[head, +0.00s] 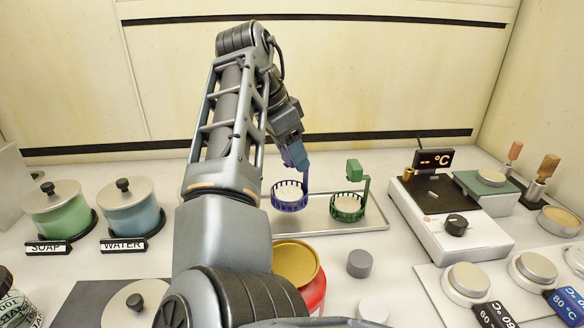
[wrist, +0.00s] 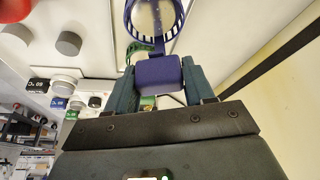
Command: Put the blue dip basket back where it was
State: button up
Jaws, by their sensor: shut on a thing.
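The blue dip basket (head: 289,205) is a round slatted ring with a pale disc in it and a tall handle at its right side. It is at the metal tray (head: 375,223), left of the green dip basket (head: 348,207). I cannot tell whether its bottom touches the tray. My gripper (head: 294,157) is above it, shut on the handle's top block. In the wrist view the blue block (wrist: 158,74) sits between both fingers, with the basket ring beyond it. The green basket shows partly behind it there. My arm hides the tray's left part in the head view.
Green soap jar (head: 62,215) and blue water jar (head: 133,212) stand at the left. A white heater unit (head: 450,222) with a dial and display is right of the tray. A red can with a gold top (head: 296,262) and a grey cylinder (head: 359,263) stand in front.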

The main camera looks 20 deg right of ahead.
aim_at(291, 169)
jog(key=shift+f, duration=1.95)
jog(key=shift+f, duration=0.1)
jog(key=o, duration=1.3)
jog(key=v, duration=1.2)
